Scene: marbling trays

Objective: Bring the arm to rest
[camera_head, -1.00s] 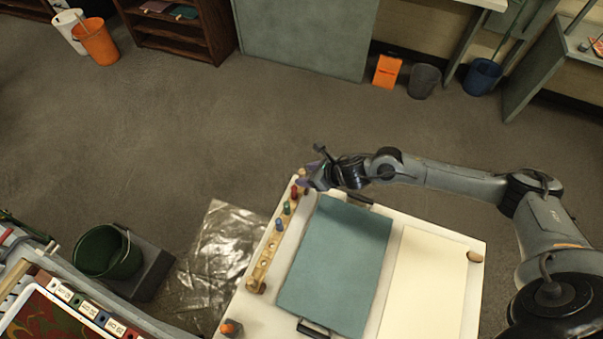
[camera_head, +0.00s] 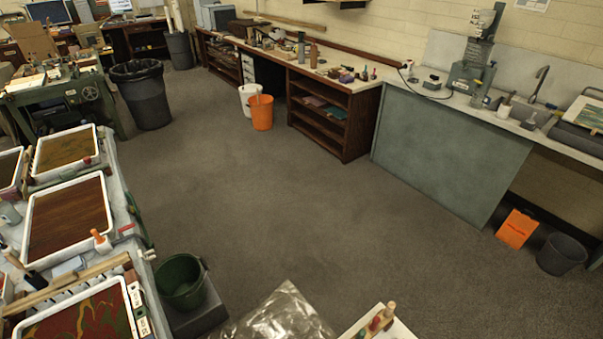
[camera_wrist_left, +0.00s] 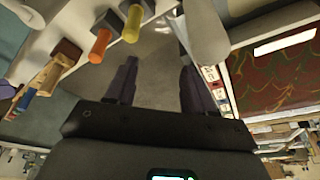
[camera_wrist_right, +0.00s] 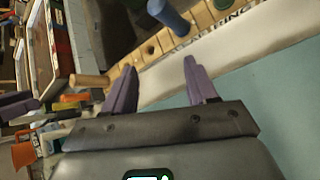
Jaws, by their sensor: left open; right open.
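Neither arm shows in the head view. In the left wrist view, my left gripper (camera_wrist_left: 158,85) is open, with nothing between its dark fingers. Orange (camera_wrist_left: 101,44) and yellow (camera_wrist_left: 132,24) pegs stand just beyond its fingers, apart from them. In the right wrist view, my right gripper (camera_wrist_right: 158,82) is open and empty, its purple fingers in front of a wooden rack (camera_wrist_right: 205,20) with holes and a blue peg (camera_wrist_right: 170,17). I cannot tell how far the fingers are from the rack.
The white table's corner (camera_head: 405,331) shows at the bottom of the head view, beside shiny plastic sheeting (camera_head: 275,318). A green bucket (camera_head: 181,281) and marbling trays (camera_head: 105,190) are at left. An orange bucket (camera_head: 261,113) stands by the cabinets. The middle floor is clear.

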